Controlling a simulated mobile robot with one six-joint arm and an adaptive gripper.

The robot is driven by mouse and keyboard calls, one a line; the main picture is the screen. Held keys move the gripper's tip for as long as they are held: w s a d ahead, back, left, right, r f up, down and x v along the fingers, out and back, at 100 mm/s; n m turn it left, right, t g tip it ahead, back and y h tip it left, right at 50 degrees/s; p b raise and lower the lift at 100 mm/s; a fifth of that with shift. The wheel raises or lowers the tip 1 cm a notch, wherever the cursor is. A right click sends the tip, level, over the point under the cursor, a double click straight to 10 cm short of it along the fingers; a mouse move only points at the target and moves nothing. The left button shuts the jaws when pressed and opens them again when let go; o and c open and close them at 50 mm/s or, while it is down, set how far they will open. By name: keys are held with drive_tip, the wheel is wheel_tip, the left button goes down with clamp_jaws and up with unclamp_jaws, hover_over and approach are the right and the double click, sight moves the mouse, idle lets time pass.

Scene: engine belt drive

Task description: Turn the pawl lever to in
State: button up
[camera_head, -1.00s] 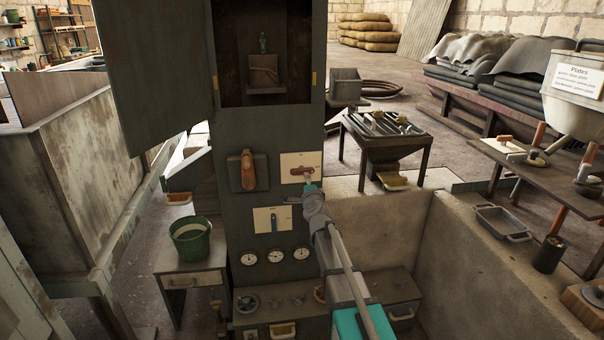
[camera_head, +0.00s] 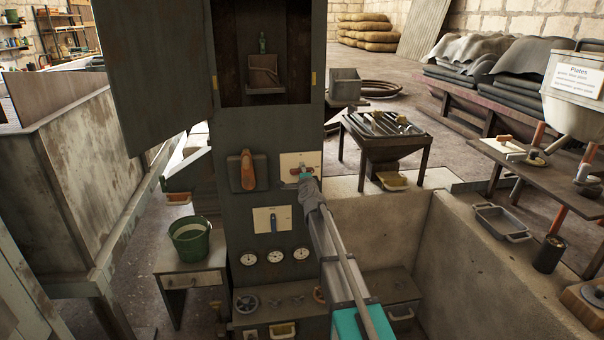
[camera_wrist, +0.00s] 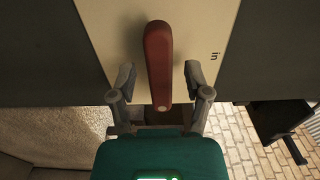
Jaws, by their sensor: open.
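The pawl lever is a red-brown handle (camera_wrist: 158,60) on a cream plate (camera_wrist: 112,22). In the wrist view it runs up and down, and the word "in" is printed on the plate to its right. In the head view the lever (camera_head: 296,170) lies roughly sideways on the upper plate (camera_head: 313,158) of the dark cabinet, partly hidden by my gripper. My gripper (camera_wrist: 158,80) is open, one finger on each side of the lever's lower end, with gaps visible on both sides. It also shows at the plate in the head view (camera_head: 306,178).
An orange-handled lever (camera_head: 248,171) is left of the plate. A second plate with a blue lever (camera_head: 272,219) and several gauges (camera_head: 275,257) sit below. A concrete-walled pit (camera_head: 470,270) lies right. A green bucket (camera_head: 190,239) stands on a small table at left.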

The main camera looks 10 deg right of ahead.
clamp_jaws()
drive_tip(key=shift+n, duration=0.4)
drive_tip(key=n, duration=0.3)
drive_tip(key=shift+n, duration=0.3)
drive_tip(key=n, duration=0.8)
drive_tip(key=shift+n, duration=0.4)
drive_tip(key=n, duration=0.4)
drive_tip(key=shift+n, duration=0.3)
